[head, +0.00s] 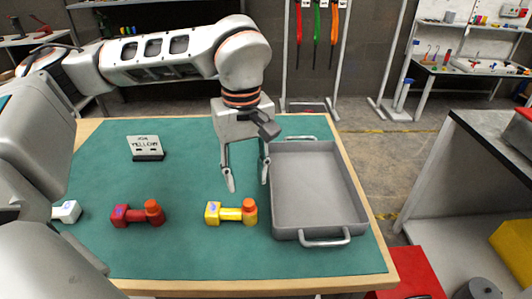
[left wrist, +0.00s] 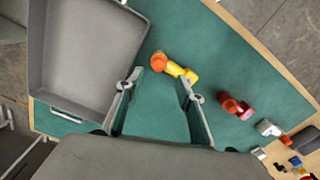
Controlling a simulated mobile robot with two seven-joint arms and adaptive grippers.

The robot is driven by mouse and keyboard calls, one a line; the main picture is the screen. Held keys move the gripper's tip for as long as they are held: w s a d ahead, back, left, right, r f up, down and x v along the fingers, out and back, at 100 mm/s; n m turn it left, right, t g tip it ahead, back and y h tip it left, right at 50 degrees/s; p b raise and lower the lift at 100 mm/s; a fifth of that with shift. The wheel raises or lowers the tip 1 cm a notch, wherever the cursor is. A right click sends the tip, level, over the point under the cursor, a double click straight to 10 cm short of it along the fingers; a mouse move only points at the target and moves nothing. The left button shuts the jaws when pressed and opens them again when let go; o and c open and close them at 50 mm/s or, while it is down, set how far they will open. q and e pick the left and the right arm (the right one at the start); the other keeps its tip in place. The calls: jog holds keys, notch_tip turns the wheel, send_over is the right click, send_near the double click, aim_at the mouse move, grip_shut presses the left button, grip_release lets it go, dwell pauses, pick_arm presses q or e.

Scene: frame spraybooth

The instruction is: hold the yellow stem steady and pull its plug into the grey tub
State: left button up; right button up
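The yellow stem (head: 230,214) lies on the green mat, with its orange-red plug (head: 250,211) at the right end, towards the tub. The left wrist view also shows the yellow stem (left wrist: 181,71) and the plug (left wrist: 158,61), just beyond the fingertips. My left gripper (head: 247,186) points down behind the stem, fingers apart and empty, not touching it. The grey tub (head: 312,185) stands empty right of the stem and gripper; it fills the upper left of the left wrist view (left wrist: 85,55). My right gripper is not seen.
A red stem (head: 130,215) with an orange-red plug and a white piece (head: 66,212) lie in a row to the left. A sign (head: 146,147) reading YELLOW stands behind them. The green mat (head: 200,255) is clear in front. A red box (head: 410,275) is beyond the table's right edge.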

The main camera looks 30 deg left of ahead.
aim_at(249, 202)
pick_arm(q)
jog(key=shift+w, duration=0.2)
jog(key=shift+f, duration=0.25)
notch_tip(249, 202, down, 6)
jog(key=shift+s+r+b, duration=0.15)
jog(key=shift+b, duration=0.2)
jog(key=shift+f, duration=0.7)
